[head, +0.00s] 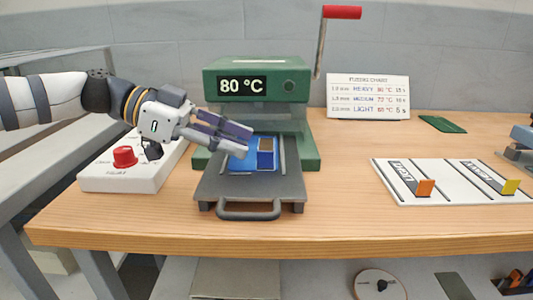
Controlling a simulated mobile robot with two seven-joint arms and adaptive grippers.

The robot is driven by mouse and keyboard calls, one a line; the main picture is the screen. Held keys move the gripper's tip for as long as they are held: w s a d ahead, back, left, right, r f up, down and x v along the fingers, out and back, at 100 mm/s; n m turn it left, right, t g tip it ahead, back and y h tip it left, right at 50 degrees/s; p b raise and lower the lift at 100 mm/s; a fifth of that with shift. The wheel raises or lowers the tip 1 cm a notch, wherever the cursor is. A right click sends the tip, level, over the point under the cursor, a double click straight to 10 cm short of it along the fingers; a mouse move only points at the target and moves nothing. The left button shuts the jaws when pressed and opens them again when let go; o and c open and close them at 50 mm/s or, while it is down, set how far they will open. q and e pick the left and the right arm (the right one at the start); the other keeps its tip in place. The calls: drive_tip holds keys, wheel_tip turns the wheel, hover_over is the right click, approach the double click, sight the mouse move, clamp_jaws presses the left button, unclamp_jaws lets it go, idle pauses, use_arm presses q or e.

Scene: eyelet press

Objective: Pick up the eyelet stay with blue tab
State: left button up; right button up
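A blue piece (240,161) lies on the dark sliding tray (290,187) of the green press (256,70). My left gripper (249,143) reaches in from the left, just left of the tab and above the blue piece. Its two fingers look apart with nothing between them. Whether a fingertip touches the blue piece, I cannot tell. My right gripper is out of view.
A white control box (112,181) with a red knob stands left of the press. A white board (436,195) with an orange tab (425,187) and a yellow tab (510,186) lies right. The red-handled lever (341,13) is up. A fusing chart (368,97) stands behind.

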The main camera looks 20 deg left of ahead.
sight(265, 151)
use_arm(q)
drive_tip(key=x, duration=0.4)
drive_tip(key=shift+w+d, duration=0.2)
drive_tip(key=shift+r, duration=0.1)
clamp_jaws()
drive_tip(key=shift+a+r, duration=0.1)
